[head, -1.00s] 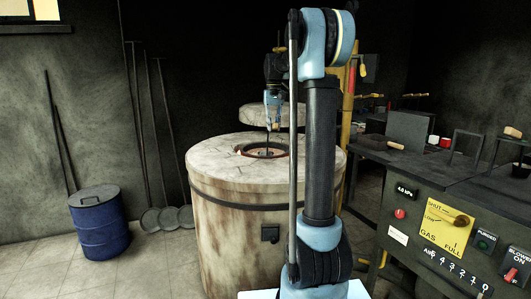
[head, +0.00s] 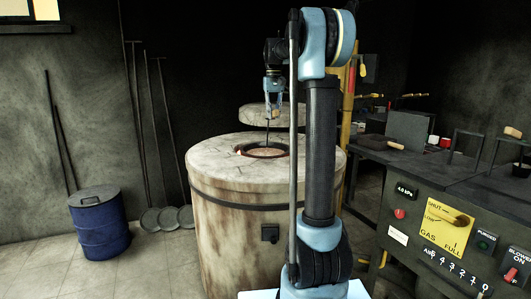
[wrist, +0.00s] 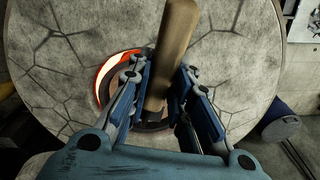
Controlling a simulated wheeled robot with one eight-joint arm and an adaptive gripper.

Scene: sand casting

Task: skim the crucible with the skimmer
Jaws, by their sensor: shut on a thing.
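My gripper (head: 273,114) is shut on the wooden handle of the skimmer (wrist: 175,45) and holds it above the furnace (head: 240,205). In the head view the skimmer's thin dark rod (head: 267,134) hangs nearly upright down to the round opening in the furnace top. I cannot tell whether its lower end touches anything. The crucible sits down in the opening and is mostly hidden; an orange-lit edge of the opening (wrist: 113,72) shows in the wrist view left of the handle. My fingers and the handle cover much of the opening there.
The furnace lid (head: 258,117) is behind the opening. A blue drum (head: 100,225) stands at the left, and several long-handled tools lean on the back wall. A control panel (head: 440,235) and a dark bench (head: 400,158) are at the right.

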